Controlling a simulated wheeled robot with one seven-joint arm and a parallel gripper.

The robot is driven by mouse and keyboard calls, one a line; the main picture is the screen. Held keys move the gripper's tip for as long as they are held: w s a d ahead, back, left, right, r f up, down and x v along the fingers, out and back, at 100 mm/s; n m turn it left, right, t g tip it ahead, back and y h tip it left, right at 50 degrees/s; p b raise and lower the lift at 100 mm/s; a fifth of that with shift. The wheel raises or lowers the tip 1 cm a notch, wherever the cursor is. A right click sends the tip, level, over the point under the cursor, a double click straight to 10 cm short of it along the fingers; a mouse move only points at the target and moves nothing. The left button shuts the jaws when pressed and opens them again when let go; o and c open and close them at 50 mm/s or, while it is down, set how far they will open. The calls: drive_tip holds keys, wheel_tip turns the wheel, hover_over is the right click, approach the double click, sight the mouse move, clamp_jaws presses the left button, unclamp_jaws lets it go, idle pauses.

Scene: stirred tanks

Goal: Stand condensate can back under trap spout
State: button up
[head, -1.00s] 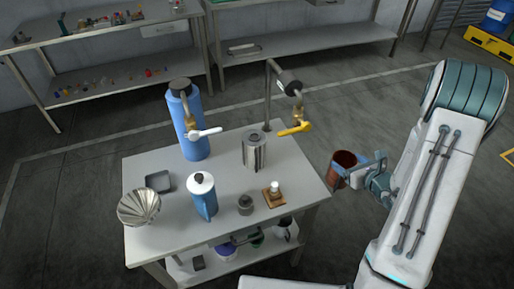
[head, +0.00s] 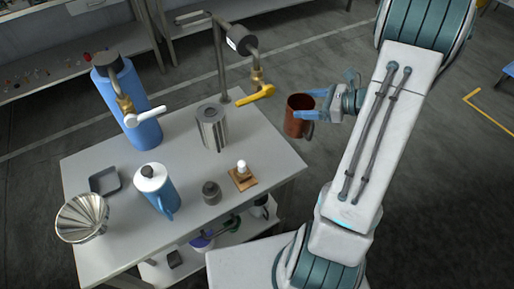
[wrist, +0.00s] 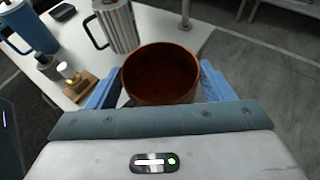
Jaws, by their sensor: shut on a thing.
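My gripper (head: 316,105) is shut on a brown, open-topped can (head: 296,121) and holds it upright off the table's right edge. In the wrist view the can (wrist: 160,72) sits between the blue fingers, and its dark inside looks empty. A bent pipe on a post carries a grey body, a brass outlet (head: 257,76) and a yellow lever (head: 255,96); this looks like the trap spout. It stands at the table's back right corner, left of the can. The can is beside the spout, not under it.
A steel jug (head: 213,129) stands close to the spout. The table (head: 110,158) also holds a blue cylinder (head: 133,107) with a white-levered tap, a blue flask (head: 157,190), a grey weight (head: 211,192), a wooden block (head: 243,181), a tray (head: 104,181) and a fluted bowl (head: 82,218).

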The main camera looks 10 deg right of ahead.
drive_tip(key=s+d+n+g+y+b, duration=0.1)
drive_tip(key=s+d+n+g+b, duration=0.15)
drive_tip(key=s, duration=0.25)
drive_tip(key=w+a+r+p+x, duration=0.1)
drive_tip(key=r+p+x, duration=0.1)
drive_tip(key=x, duration=1.5)
drive_tip(key=shift+r+m+t+p, duration=0.35)
drive_tip(key=shift+r+t+p, duration=0.1)
drive_tip(key=shift+r, duration=0.15)
drive_tip(key=shift+f, duration=0.15)
drive_tip(key=o, duration=1.5)
